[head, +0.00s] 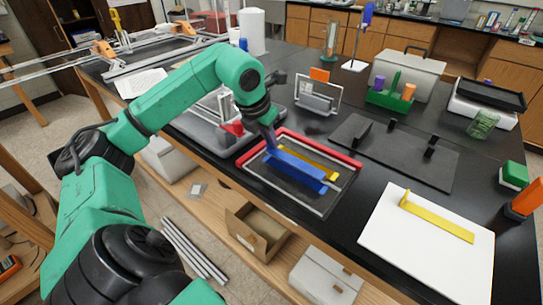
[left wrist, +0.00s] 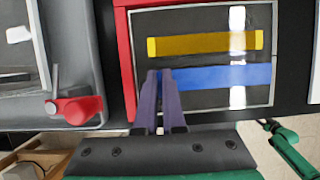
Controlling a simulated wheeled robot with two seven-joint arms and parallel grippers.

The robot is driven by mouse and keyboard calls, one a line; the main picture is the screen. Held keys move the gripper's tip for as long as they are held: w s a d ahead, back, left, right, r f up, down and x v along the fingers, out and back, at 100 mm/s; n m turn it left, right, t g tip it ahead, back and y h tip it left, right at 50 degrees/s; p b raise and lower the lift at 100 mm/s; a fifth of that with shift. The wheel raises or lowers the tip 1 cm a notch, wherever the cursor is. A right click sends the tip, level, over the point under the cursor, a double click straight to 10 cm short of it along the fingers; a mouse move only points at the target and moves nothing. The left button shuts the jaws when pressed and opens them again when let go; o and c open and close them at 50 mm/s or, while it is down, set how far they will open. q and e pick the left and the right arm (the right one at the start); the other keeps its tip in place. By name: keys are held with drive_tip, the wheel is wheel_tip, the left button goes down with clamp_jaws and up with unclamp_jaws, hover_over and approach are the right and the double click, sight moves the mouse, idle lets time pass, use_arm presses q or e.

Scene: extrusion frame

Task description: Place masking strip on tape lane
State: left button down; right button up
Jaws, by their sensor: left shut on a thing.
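A long blue strip (head: 296,171), which looks like the masking strip, is over the dark panel of a red-edged frame (head: 345,158). My left gripper (head: 269,142) is shut on its left end. In the left wrist view the purple fingers (left wrist: 163,78) meet the end of the blue strip (left wrist: 222,77). A yellow strip (head: 322,168) lies on the panel, parallel to the blue one and just behind it; it also shows in the left wrist view (left wrist: 205,43). I cannot tell which marking is the tape lane, or whether the blue strip touches the panel. My right gripper is out of view.
A white board (head: 400,250) with a yellow bar (head: 440,221) lies at the right. A dark fixture plate (head: 395,150) with black posts is behind the frame. A grey tray with a red part (head: 233,128) stands at the left. Open bench lies between frame and board.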

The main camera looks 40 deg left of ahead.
sight(270, 149)
use_arm(q)
drive_tip(key=f+b, duration=0.1)
drive_tip(key=f, duration=0.2)
drive_tip(key=shift+s+f, duration=0.1)
drive_tip(key=shift+s, duration=0.1)
drive_tip(key=shift+w+f, duration=0.1)
drive_tip(key=shift+f, duration=0.2)
drive_tip(key=c, duration=1)
unclamp_jaws()
drive_tip(key=shift+r, duration=0.1)
drive_tip(key=shift+r, duration=0.1)
